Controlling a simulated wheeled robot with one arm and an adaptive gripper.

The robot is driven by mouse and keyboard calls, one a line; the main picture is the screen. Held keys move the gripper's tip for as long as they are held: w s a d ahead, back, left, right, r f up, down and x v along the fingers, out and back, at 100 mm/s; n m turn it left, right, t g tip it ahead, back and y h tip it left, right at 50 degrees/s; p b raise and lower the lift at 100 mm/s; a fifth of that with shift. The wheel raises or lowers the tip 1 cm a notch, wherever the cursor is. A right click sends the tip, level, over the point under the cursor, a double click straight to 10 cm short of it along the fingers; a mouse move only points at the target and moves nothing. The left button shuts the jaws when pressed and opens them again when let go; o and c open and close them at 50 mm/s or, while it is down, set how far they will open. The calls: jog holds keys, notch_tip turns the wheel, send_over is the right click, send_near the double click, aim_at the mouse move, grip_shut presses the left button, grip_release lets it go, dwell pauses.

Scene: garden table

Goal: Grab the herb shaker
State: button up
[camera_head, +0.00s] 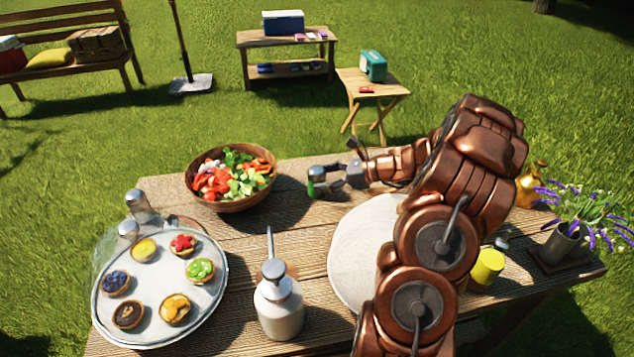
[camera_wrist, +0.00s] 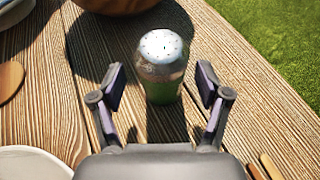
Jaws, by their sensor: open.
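The herb shaker (camera_wrist: 162,68) is a small jar with a pale, dotted cap and green contents. It stands upright on the wooden table in the wrist view. My gripper (camera_wrist: 161,84) is open, with one finger on each side of the shaker and a visible gap on both sides. In the head view the shaker (camera_head: 313,187) shows small at the tips of my gripper (camera_head: 322,183), partly covered by it.
A wooden salad bowl (camera_head: 232,205) stands left of the shaker. A round white plate (camera_head: 350,255) lies partly under my arm. A white pump bottle (camera_head: 280,310) and a tart tray (camera_head: 150,270) are nearer. A yellow cup (camera_head: 487,266) and potted lavender (camera_head: 565,240) stand right.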

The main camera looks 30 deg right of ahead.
aim_at(309, 182)
jog(key=shift+f+p+x, duration=0.15)
jog(key=shift+p+x, duration=0.15)
jog(key=shift+x, duration=1.05)
jog(key=shift+f+p+x, duration=0.2)
jog(key=shift+p+x, duration=0.05)
jog(key=shift+x, duration=1.15)
jog(key=shift+d, duration=0.15)
jog(key=shift+s, duration=0.1)
